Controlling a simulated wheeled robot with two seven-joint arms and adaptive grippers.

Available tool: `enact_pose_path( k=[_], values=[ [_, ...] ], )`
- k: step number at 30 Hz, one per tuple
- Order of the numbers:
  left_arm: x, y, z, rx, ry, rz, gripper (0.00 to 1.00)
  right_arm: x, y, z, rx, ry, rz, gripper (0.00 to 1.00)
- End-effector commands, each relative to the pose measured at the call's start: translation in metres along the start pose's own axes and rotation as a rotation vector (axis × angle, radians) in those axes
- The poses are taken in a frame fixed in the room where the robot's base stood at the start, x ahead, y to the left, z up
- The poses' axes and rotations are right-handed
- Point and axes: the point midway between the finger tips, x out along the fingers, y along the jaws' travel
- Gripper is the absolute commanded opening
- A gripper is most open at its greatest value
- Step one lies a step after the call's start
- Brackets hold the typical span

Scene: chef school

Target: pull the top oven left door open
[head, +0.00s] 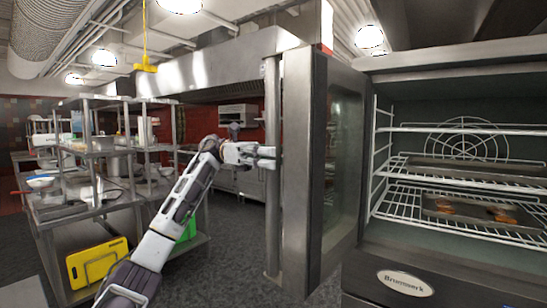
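The oven (455,258) stands at the right with its inside exposed. Its left door (300,170), a steel frame with a dark glass pane (343,160), stands swung out from the oven's left side, with its edge towards me. A vertical bar handle (272,215) runs along the door's outer left face. My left gripper (268,153) reaches in from the left, with its fingertips at the handle's upper half. The fingers are too small and overlapped to tell whether they close on the bar. My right gripper is not in view.
Wire racks (465,225) inside the oven hold trays, the lower one with brown food pieces. A steel shelf unit (90,200) with bowls and a yellow board (95,262) stands at the left. Dark floor (235,240) is clear between it and the door.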

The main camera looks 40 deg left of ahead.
Motion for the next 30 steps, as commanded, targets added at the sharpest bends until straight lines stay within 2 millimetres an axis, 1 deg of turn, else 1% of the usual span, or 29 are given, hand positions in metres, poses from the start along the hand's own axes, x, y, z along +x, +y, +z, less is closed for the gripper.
enact_pose_path(
  k=[7, 10, 17, 23, 30],
  values=[
    [0.0, 0.0, 0.001, 0.001, -0.002, 0.0, 0.55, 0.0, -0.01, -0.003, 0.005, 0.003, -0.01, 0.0],
    [-0.001, 0.0, 0.001, 0.001, -0.002, 0.0, 0.55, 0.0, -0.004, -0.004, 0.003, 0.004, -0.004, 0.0],
    [-0.009, 0.0, 0.001, 0.001, -0.002, 0.0, 0.55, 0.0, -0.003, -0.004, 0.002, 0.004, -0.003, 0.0],
    [-0.028, 0.0, 0.001, 0.001, -0.003, 0.002, 0.55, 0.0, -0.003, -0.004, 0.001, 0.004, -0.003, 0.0],
    [-0.056, 0.0, 0.001, 0.001, -0.003, 0.002, 0.55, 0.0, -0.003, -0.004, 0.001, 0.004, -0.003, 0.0]
  ],
)
